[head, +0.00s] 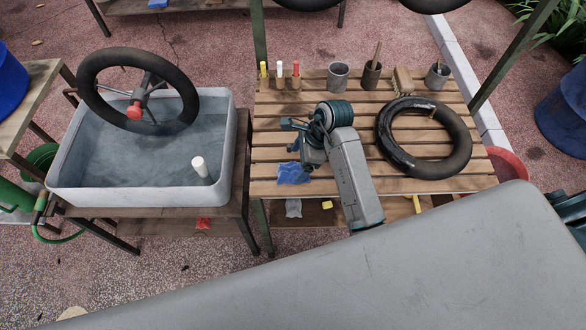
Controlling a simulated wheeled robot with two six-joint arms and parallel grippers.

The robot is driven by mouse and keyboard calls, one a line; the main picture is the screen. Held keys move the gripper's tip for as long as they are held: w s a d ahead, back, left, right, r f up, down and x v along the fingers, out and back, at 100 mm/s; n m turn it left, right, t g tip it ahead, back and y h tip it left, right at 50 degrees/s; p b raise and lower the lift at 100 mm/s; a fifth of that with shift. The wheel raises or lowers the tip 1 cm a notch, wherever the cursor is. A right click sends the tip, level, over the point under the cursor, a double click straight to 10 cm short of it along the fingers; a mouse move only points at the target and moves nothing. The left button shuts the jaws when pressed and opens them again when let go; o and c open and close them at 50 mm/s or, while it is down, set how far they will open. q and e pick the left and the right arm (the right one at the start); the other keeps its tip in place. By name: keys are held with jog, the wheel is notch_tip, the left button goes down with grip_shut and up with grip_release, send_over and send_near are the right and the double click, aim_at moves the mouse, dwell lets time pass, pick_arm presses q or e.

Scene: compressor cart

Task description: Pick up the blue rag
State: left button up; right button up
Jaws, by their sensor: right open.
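The blue rag (293,174) lies crumpled near the front left edge of the slatted wooden table. My right gripper (296,141) is open above the table, just behind the rag in the picture, with its arm reaching in from the front. Some blue also shows beside the gripper's fingers; I cannot tell whether it is part of the rag. I cannot tell whether the fingers touch the rag. My left gripper is not in view.
A black tyre (424,138) lies on the table's right side. Cups (338,76) and coloured markers (280,70) stand along the back. Left is a grey water tub (140,195) with a spoked wheel (138,90) and a white cylinder (199,167).

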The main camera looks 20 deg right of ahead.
aim_at(294, 168)
jog(key=p+x, duration=0.2)
jog(key=x, duration=0.2)
jog(key=shift+f, duration=0.15)
jog(key=shift+w+f, duration=0.1)
jog(key=shift+f, duration=0.25)
jog(key=shift+f, duration=0.15)
jog(key=c, duration=1.1)
jog(key=shift+o, duration=0.2)
